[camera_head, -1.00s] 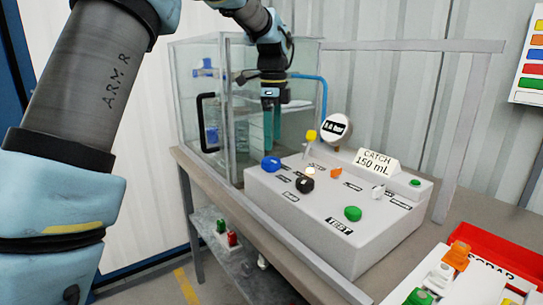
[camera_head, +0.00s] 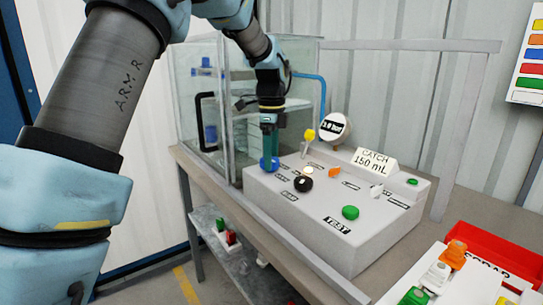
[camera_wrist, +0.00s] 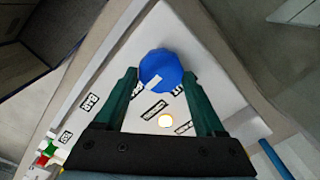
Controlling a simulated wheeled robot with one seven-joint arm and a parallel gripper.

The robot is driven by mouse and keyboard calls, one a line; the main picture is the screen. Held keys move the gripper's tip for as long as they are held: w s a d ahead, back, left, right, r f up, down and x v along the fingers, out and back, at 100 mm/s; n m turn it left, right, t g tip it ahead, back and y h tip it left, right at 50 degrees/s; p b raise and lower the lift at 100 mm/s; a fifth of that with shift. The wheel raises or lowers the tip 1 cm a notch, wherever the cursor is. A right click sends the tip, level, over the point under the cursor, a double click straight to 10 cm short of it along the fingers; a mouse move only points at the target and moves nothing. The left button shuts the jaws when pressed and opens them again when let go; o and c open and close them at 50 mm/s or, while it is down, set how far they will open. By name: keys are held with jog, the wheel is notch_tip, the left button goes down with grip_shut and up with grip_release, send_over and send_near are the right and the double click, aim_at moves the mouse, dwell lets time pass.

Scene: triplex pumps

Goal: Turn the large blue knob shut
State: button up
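The large blue knob (camera_head: 265,165) stands at the back left corner of the white panel box (camera_head: 330,240). In the wrist view the blue knob (camera_wrist: 161,70) is round, with a white mark on its top. My gripper (camera_head: 269,152) points down over the knob. In the wrist view my gripper (camera_wrist: 160,76) has its two green fingers apart, one on each side of the knob. A narrow gap seems to show beside each fingertip. Whether the tips reach down beside the knob or stay just above it is hard to tell.
A black knob (camera_head: 303,184), a lit white button (camera_head: 308,171) and a green button (camera_head: 350,212) share the panel. A gauge (camera_head: 335,127) and a yellow-topped lever (camera_head: 310,135) stand behind. A clear tank (camera_head: 205,85) is at back left. A red tray (camera_head: 485,257) lies at right.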

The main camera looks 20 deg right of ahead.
jog(key=c, duration=0.9)
jog(key=n+p, duration=0.2)
jog(key=n, duration=0.1)
jog(key=shift+r, duration=0.15)
jog(key=n+p, duration=0.1)
jog(key=n, duration=0.1)
jog(key=n+p, duration=0.1)
jog(key=n, duration=0.2)
jog(key=shift+w+d, duration=0.1)
jog(key=shift+w, duration=0.1)
jog(key=n+p, duration=0.1)
jog(key=n, duration=0.4)
jog(key=shift+w+n+p, duration=0.1)
jog(key=shift+n+p, duration=0.25)
jog(key=shift+n, duration=0.05)
jog(key=shift+w+n+p, duration=0.1)
jog(key=shift+n+p, duration=0.35)
jog(key=shift+n, duration=1.55)
